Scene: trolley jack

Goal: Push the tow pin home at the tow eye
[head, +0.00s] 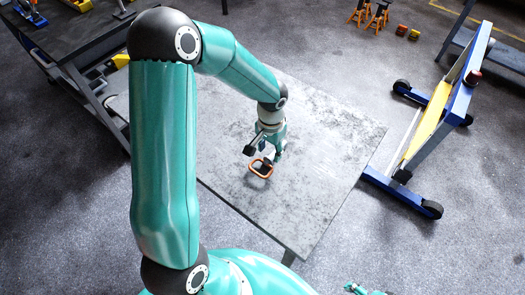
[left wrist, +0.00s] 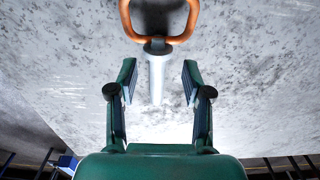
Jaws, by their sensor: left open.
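The tow pin has an orange loop handle (head: 260,168) and a pale grey shaft. In the head view it is at the grey table, just below my left gripper (head: 266,148). In the left wrist view the handle (left wrist: 160,38) is at the top and the shaft (left wrist: 156,78) points down between the fingers of my left gripper (left wrist: 157,83). The fingers are open, with a gap on each side of the shaft. I cannot make out the tow eye. A small teal part of my right arm's end (head: 366,290) shows at the bottom edge; its fingers are not clear.
The grey table (head: 320,150) is largely bare around the pin. A blue and yellow wheeled frame (head: 430,125) stands on the floor to the right. A dark bench (head: 85,40) with tools is at the upper left. Orange stands (head: 375,17) are at the back.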

